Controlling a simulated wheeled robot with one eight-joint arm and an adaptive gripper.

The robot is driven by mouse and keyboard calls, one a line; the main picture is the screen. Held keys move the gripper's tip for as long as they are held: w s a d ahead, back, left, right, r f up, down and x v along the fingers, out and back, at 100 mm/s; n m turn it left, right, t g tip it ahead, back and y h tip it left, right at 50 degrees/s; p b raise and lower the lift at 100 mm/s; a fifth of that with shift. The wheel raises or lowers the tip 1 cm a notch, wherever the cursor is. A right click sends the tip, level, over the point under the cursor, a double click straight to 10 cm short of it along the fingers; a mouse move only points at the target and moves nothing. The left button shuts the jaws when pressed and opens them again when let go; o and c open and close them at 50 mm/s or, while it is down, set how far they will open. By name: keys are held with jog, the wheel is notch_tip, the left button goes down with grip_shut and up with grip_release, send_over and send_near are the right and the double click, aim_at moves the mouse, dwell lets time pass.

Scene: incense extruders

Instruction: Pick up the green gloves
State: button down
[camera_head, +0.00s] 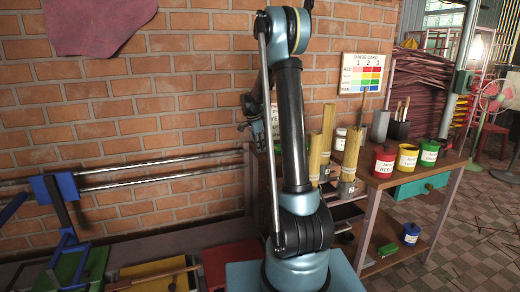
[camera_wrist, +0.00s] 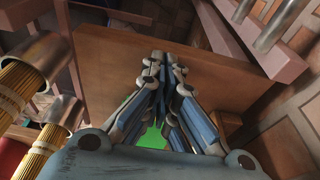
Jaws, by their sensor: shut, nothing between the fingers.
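My gripper (camera_wrist: 160,62) shows in the wrist view with its fingers together and nothing between them. In the head view it is mostly hidden behind my own arm, by the wall at the table's left end. A bright green patch (camera_wrist: 152,138) shows behind and between the finger links in the wrist view. It is mostly covered, and I cannot tell whether it is the green gloves. In the head view a small green object (camera_head: 388,250) lies on the lower shelf. It is too small to identify as gloves.
The wooden table (camera_head: 378,178) carries bundles of sticks (camera_head: 351,152) in metal cups, a red can (camera_head: 383,160), a yellow can (camera_head: 407,157) and a green can (camera_head: 430,152). A blue pot (camera_head: 410,233) stands on the lower shelf. Metal rails (camera_head: 150,171) run along the brick wall.

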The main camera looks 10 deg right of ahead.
jog(key=shift+a, duration=0.1)
jog(key=shift+s+a, duration=0.25)
jog(key=shift+a, duration=0.85)
jog(key=shift+s+a, duration=0.25)
jog(key=shift+a, duration=0.85)
